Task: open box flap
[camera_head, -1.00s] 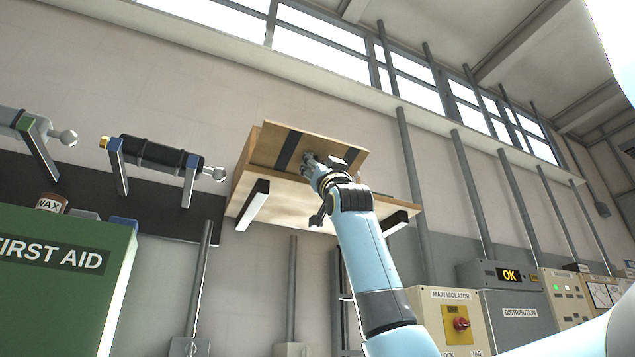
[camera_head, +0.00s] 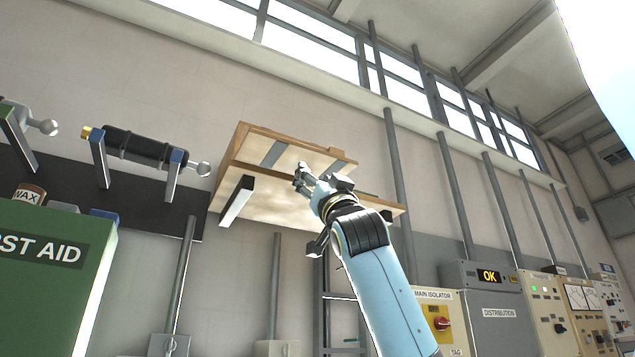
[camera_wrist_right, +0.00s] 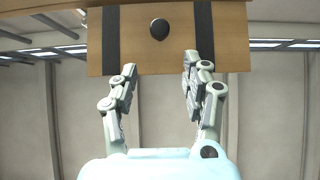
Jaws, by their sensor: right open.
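A wooden box (camera_head: 228,148) stands on a wooden shelf high on the wall in the head view. My left gripper is out of view.
The shelf (camera_head: 275,200) has dark brackets under it. A black cylinder (camera_head: 137,148) hangs on the wall to its left. A green first aid cabinet (camera_head: 45,285) stands lower left. Electrical cabinets (camera_head: 490,315) stand lower right. Vertical pipes run up the wall right of the shelf.

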